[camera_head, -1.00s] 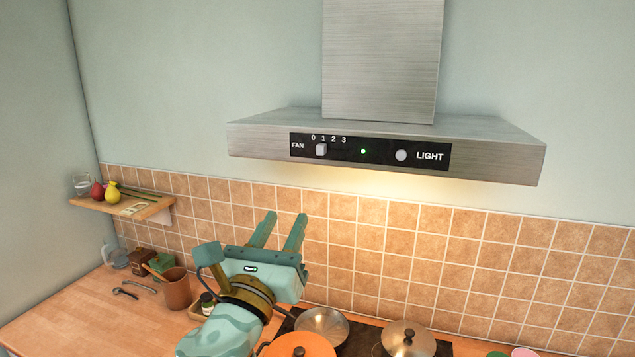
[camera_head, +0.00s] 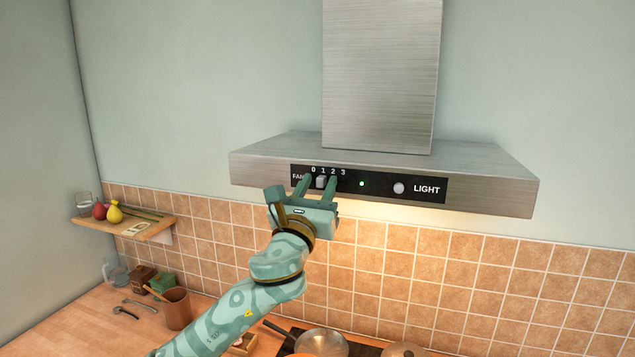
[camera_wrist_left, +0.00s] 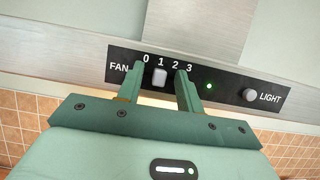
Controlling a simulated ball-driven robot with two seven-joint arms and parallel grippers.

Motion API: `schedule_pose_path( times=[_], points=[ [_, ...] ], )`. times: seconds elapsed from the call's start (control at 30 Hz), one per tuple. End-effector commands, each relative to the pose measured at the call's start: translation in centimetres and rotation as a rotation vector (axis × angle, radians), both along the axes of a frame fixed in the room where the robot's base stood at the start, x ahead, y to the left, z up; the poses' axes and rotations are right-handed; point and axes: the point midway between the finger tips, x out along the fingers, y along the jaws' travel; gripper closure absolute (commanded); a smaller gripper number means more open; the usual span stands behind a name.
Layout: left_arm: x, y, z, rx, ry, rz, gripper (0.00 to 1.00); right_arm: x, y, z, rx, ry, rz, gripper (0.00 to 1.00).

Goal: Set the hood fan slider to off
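The range hood (camera_head: 470,190) has a black control panel (camera_head: 375,186) on its front, marked FAN, 0 1 2 3 and LIGHT. The fan slider (camera_head: 320,182) is a small pale knob; in the left wrist view (camera_wrist_left: 160,76) it sits below the 1, right of the 0. My left gripper (camera_head: 316,180) is open, with one finger on each side of the knob and a gap on both sides in the wrist view (camera_wrist_left: 161,82). I cannot tell whether the fingertips touch the panel. My right gripper is not in view.
A round light knob (camera_head: 399,188) and a lit green lamp (camera_head: 362,184) are on the same panel. Below are pans (camera_head: 322,342) on the stove. A shelf (camera_head: 150,230) with fruit hangs at the left.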

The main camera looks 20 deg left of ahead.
Motion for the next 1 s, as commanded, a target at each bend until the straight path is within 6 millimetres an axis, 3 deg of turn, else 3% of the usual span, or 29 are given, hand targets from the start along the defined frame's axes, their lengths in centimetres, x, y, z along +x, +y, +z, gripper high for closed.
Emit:
schedule_pose_path(
  times=[0.27,0.4,0.57,0.8,1.0],
  points=[
    [0.2,0.0,0.1,0.000,-0.001,0.000,0.64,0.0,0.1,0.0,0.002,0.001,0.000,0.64],
    [0.2,0.0,0.1,0.000,-0.001,0.000,1.00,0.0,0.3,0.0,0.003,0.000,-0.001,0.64],
    [0.2,0.1,0.1,0.000,0.000,0.000,1.00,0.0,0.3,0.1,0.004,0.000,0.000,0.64],
    [0.2,2.4,0.2,0.002,0.000,0.001,1.00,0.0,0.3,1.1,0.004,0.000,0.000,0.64],
    [0.3,2.5,0.1,0.000,-0.001,0.002,1.00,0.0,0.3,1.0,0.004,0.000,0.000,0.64]
  ],
)
